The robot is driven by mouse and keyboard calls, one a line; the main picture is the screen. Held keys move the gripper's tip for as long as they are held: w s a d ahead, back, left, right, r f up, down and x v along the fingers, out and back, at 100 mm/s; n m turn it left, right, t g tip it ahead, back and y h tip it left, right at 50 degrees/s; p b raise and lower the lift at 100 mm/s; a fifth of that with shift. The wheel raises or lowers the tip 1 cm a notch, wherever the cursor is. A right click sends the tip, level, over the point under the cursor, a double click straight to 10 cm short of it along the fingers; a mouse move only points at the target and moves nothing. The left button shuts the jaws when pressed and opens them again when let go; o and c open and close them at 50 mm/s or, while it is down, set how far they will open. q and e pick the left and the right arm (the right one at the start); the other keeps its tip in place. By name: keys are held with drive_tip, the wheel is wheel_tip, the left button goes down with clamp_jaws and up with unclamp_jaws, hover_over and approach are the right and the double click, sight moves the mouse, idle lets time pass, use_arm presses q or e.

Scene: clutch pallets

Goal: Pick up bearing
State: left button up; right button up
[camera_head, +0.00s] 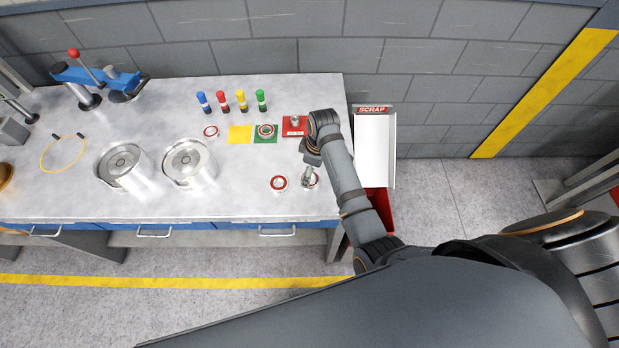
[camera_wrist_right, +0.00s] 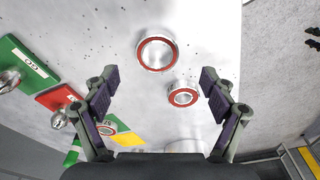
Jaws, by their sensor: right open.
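Two bearings with red ring seals lie on the metal workbench near its front right: a left one (camera_head: 278,183) and a right one (camera_head: 311,181), the latter partly covered by my gripper. In the right wrist view a larger-looking bearing (camera_wrist_right: 157,50) and a smaller-looking one (camera_wrist_right: 183,93) lie ahead of the fingers. My right gripper (camera_head: 307,174) hangs above the right bearing; its fingers are spread and empty in the wrist view (camera_wrist_right: 159,78). Another bearing (camera_head: 266,131) sits on a green card, and one (camera_head: 211,131) lies left of the yellow card. My left gripper is not in view.
A red card (camera_head: 292,131) carries a metal part. Several coloured cylinders (camera_head: 240,100) stand behind the cards. Two round metal housings (camera_head: 188,160) stand to the left. A white SCRAP chute (camera_head: 375,150) adjoins the bench's right end. The bench front between housings and bearings is clear.

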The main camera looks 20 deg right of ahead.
drive_tip(key=shift+w+f+p, duration=0.25)
drive_tip(key=shift+f+p, duration=0.45)
drive_tip(key=shift+f, duration=0.15)
wheel_tip(320, 180, down, 2)
drive_tip(key=shift+f, duration=0.25)
drive_tip(key=shift+f+p, duration=0.3)
drive_tip(key=shift+w+f, duration=0.15)
drive_tip(key=c, duration=1.3)
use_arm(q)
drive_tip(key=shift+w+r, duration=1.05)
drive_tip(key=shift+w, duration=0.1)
use_arm(e)
drive_tip(key=shift+c, duration=0.4)
